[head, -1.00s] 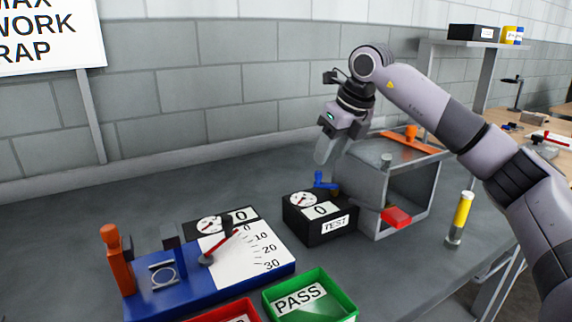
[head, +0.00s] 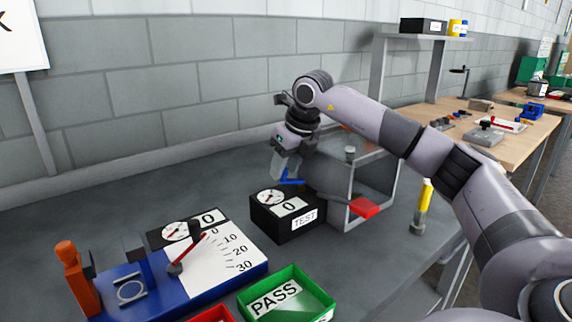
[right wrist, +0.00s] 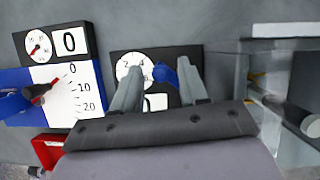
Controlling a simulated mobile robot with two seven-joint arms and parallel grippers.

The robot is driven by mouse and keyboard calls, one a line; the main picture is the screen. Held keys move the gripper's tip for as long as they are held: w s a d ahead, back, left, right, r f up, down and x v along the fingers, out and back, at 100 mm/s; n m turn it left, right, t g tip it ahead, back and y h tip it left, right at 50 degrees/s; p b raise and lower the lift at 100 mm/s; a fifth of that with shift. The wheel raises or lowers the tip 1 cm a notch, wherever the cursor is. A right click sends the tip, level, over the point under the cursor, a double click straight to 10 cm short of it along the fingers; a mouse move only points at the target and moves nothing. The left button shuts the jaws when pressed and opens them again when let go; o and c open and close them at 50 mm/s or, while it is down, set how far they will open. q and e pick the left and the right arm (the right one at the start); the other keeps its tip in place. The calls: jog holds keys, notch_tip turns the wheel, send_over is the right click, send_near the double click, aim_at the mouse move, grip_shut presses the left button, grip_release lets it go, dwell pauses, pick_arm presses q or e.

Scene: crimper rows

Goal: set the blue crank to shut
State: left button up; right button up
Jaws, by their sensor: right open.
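The blue crank (head: 291,179) is at the back of the black TEST box (head: 288,224), beside a round gauge and a white 0 display. It also shows in the right wrist view (right wrist: 165,75). My right gripper (head: 283,168) hangs down just above the crank. In the right wrist view my right gripper (right wrist: 160,70) is open, with the blue crank between or just beyond its fingertips. I cannot tell whether they touch it. The right finger hides part of the crank. My left gripper is not in view.
A grey open frame with a red handle (head: 365,208) stands right of the TEST box. A blue fixture (head: 207,306) with a scale and red lever is at the left. A green PASS tray (head: 325,302) is in front. A yellow-topped cylinder (head: 425,195) stands at the right.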

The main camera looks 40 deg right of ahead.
grip_shut()
jog(key=shift+w+r, duration=0.1)
jog(key=shift+w+d+m+h+p, duration=0.15)
jog(key=shift+m+h+p, duration=0.15)
jog(key=shift+m+p, duration=0.4)
jog(key=m, duration=0.1)
jog(key=m+h+p, duration=0.1)
jog(key=m, duration=0.1)
jog(key=shift+w+d, duration=0.3)
jog(key=shift+d, duration=0.1)
jog(key=m+p, duration=0.1)
jog(key=d+m+h, duration=0.1)
jog(key=m, duration=0.1)
jog(key=shift+w+m+g+p, duration=0.15)
jog(key=shift+m+g+p, duration=0.15)
jog(key=shift+g+p, duration=0.1)
jog(key=shift+d+m+g+h+p, duration=0.3)
jog(key=shift+m+g+h, duration=0.15)
jog(key=shift+m, duration=0.55)
jog(key=shift+d, duration=0.1)
